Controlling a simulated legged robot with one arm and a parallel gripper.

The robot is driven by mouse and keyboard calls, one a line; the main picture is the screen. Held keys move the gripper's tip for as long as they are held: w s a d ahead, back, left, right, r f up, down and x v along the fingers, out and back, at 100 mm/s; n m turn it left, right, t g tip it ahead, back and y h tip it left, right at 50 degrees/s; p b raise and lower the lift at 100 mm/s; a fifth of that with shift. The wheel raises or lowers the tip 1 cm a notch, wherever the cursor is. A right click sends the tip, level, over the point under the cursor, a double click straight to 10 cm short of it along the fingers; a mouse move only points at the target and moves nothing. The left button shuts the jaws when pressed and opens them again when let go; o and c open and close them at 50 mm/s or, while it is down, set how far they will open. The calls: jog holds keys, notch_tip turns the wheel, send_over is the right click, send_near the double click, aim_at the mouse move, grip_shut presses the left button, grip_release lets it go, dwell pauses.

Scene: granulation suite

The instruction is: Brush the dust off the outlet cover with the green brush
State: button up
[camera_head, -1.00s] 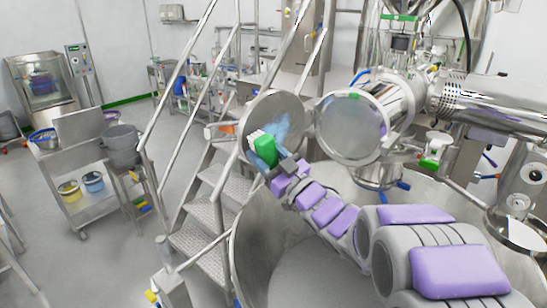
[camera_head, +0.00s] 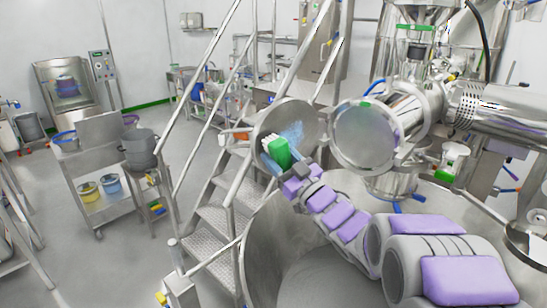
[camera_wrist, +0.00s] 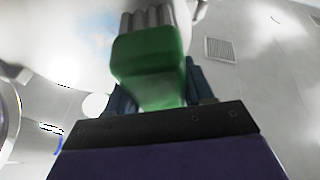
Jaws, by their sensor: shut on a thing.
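The outlet cover (camera_head: 285,109) is a round grey metal disc, swung open beside the outlet's round mouth (camera_head: 364,136). Pale blue dust (camera_head: 293,133) lies on its middle and right part. My gripper (camera_head: 280,160) is shut on the green brush (camera_head: 279,150), in front of the cover's lower left part. The brush's white bristles (camera_head: 269,141) point up and left towards the cover; I cannot tell whether they touch it. In the wrist view the green brush (camera_wrist: 150,65) sits between dark fingers, with its bristles (camera_wrist: 147,18) at the top. A faint bluish patch shows at the upper left there.
Metal steps with handrails (camera_head: 207,215) rise left of the cover. A large steel bowl (camera_head: 262,230) lies below my arm. A steel cart (camera_head: 95,160) with buckets stands at the left, with open floor around it.

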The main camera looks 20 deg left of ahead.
jog(key=shift+d+r, duration=0.15)
jog(key=shift+d, duration=0.5)
jog(key=shift+w+a+f, duration=0.1)
jog(key=shift+w+a, duration=0.05)
jog(key=shift+a, duration=0.6)
jog(key=shift+w+a+f, duration=0.1)
jog(key=shift+w+a, duration=0.05)
jog(key=shift+a, duration=0.55)
jog(key=d, duration=0.1)
jog(key=w+d+p, duration=0.1)
jog(key=d, duration=0.1)
jog(key=shift+w+r, duration=0.25)
jog(key=shift+r, duration=0.05)
jog(key=shift+w+f+p, duration=0.3)
jog(key=shift+w+p, duration=0.45)
jog(key=shift+w, duration=0.15)
jog(key=shift+w+d+r+p, duration=0.15)
jog(key=shift+w+d+p, duration=0.8)
jog(key=shift+w+d, duration=0.55)
jog(key=shift+w, duration=0.2)
jog(key=shift+w+a+p, duration=0.1)
jog(key=shift+a+p, duration=0.05)
jog(key=shift+p, duration=0.15)
